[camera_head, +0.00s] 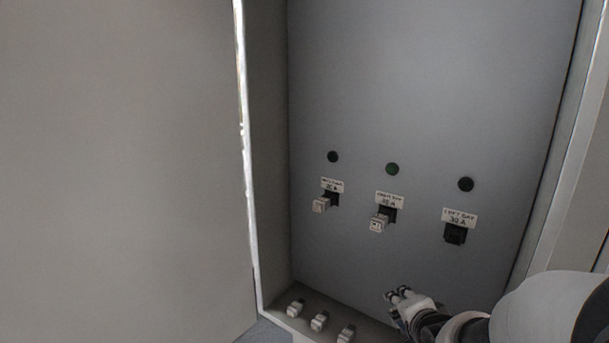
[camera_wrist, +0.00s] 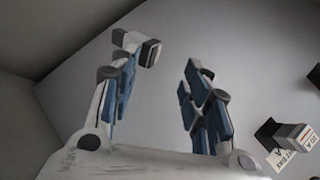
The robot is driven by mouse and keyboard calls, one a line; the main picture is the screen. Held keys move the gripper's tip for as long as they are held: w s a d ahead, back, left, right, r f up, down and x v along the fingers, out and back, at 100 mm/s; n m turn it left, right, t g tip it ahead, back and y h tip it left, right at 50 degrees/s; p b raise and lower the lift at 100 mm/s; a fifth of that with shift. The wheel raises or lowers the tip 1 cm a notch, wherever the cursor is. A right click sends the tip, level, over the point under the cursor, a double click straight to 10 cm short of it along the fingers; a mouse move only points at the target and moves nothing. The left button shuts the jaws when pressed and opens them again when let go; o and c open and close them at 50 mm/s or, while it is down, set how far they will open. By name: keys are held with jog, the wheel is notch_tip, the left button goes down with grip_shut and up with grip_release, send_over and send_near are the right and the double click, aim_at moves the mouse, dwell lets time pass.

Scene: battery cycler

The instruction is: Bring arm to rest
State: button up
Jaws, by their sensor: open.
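My gripper (camera_head: 397,293) is in front of the lower part of the grey panel (camera_head: 340,250) in the head view, below the middle socket and clear of the fuses there. My arm reaches in from the lower right corner. In the wrist view my gripper (camera_wrist: 160,72) has its two blue-padded fingers well apart, with only panel surface between them. A pale block with a dark end (camera_wrist: 140,46) shows by the left fingertip; I cannot tell whether they touch.
Pale fuses sit at the left socket (camera_head: 321,205) and middle socket (camera_head: 379,223); the right socket (camera_head: 454,234) is empty. Several pale fuses (camera_head: 319,321) stand on the bottom ledge. An open door (camera_head: 120,170) fills the left.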

jog(key=s+a+f+n+g+b, duration=0.1)
jog(key=s+n, duration=0.3)
jog(key=s, duration=0.5)
jog(key=s+a+f+n+g+b, duration=0.1)
jog(key=s+a+n+g+b, duration=0.2)
jog(key=s, duration=0.7)
jog(key=s+a+f+n+g+b, duration=0.2)
jog(key=s+n, duration=0.4)
jog(key=s, duration=0.3)
jog(key=shift+s+a+n+g+y+b, duration=0.3)
jog(key=shift+a+y+b, duration=0.15)
jog(key=shift+b, duration=0.7)
